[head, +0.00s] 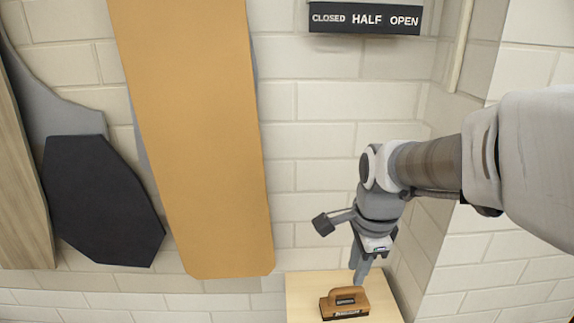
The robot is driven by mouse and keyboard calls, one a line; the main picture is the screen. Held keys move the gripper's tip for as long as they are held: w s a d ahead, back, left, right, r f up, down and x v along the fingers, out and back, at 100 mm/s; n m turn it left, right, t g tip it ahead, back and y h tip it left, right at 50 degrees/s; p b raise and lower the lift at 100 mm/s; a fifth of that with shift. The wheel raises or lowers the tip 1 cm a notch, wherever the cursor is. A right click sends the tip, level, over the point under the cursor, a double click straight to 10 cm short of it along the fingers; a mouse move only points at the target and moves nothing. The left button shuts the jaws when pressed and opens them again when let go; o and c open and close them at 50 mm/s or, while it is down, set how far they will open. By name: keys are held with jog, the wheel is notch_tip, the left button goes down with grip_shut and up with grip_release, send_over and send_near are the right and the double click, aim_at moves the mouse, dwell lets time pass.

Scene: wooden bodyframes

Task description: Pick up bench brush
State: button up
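The bench brush (344,304) is a small brown block with a raised handle, a dark label and a dark lower edge. It lies on a light wooden surface (306,287) at the bottom of the head view. My gripper (359,278) points down just above the brush's right part, its fingertips close to the handle. I cannot tell whether they touch it. The fingers overlap from this side, so their opening is hidden.
A white brick wall (335,150) stands close behind, with a corner to the right of the wooden surface. A long orange-brown panel (200,140) and a dark angular panel (98,200) are at the left. A black sign (365,19) is at the top.

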aim_at(347, 288)
jog(key=f, duration=0.3)
jog(key=shift+w+f, duration=0.1)
jog(key=shift+w, duration=0.2)
jog(key=f, duration=0.4)
jog(key=shift+w+a, duration=0.25)
jog(key=shift+a, duration=0.15)
jog(key=shift+w+f, duration=0.2)
jog(key=shift+f, duration=0.4)
grip_shut()
